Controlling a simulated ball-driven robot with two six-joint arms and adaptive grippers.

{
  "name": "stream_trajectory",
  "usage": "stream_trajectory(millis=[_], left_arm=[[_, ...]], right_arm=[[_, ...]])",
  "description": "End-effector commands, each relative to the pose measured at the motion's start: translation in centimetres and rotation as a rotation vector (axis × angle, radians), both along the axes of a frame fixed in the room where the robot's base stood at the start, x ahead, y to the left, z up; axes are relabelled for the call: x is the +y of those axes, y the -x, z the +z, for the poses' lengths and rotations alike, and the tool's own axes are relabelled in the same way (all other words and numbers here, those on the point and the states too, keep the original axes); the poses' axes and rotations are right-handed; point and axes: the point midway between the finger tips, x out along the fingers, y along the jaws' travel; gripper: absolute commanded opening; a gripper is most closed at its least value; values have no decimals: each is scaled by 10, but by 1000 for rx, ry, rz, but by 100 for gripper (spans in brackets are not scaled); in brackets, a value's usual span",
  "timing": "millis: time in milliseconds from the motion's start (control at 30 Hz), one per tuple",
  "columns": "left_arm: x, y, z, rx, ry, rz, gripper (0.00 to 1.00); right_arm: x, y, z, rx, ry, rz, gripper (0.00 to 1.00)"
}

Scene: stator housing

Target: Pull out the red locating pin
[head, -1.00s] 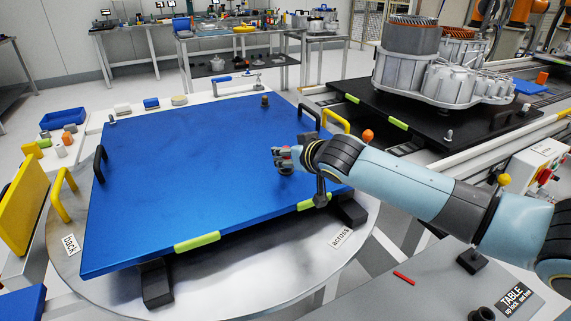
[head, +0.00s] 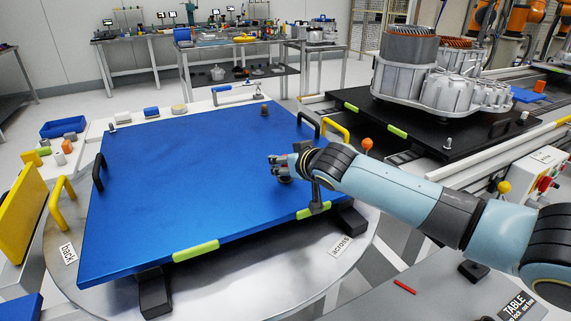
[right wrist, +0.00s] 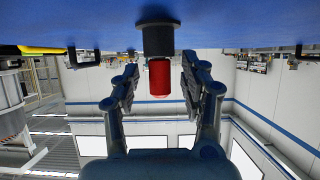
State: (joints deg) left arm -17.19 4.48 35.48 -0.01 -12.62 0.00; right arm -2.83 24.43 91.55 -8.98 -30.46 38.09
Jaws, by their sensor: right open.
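The red locating pin (right wrist: 159,78) shows in the right wrist view, where it comes out of a dark flanged socket (right wrist: 157,40) on the blue plate. My right gripper (right wrist: 160,80) is open, with one finger on each side of the pin and a visible gap to it. In the head view my right gripper (head: 279,169) is low over the right part of the blue plate (head: 180,180). The pin is hidden there, behind or inside the gripper. My left gripper is not in view.
The plate lies on a round metal turntable (head: 240,280). Black handles (head: 98,172) stand at its left and right edges. A yellow handle (head: 336,130) and an orange ball knob (head: 367,144) are near my right arm. The silver housing (head: 435,85) stands at the back right.

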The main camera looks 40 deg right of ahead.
Motion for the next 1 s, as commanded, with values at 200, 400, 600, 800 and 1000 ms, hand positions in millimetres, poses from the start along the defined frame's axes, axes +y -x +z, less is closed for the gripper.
stream_trajectory(millis=[200,400,600,800,1000], left_arm=[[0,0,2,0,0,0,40],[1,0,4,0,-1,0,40],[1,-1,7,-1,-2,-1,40],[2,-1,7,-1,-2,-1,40],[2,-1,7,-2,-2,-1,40]], right_arm=[[0,0,0,-1,0,0,44],[0,0,1,0,-1,0,44],[0,0,0,1,0,0,44],[0,0,0,0,0,0,36],[-1,0,0,0,1,0,10]])
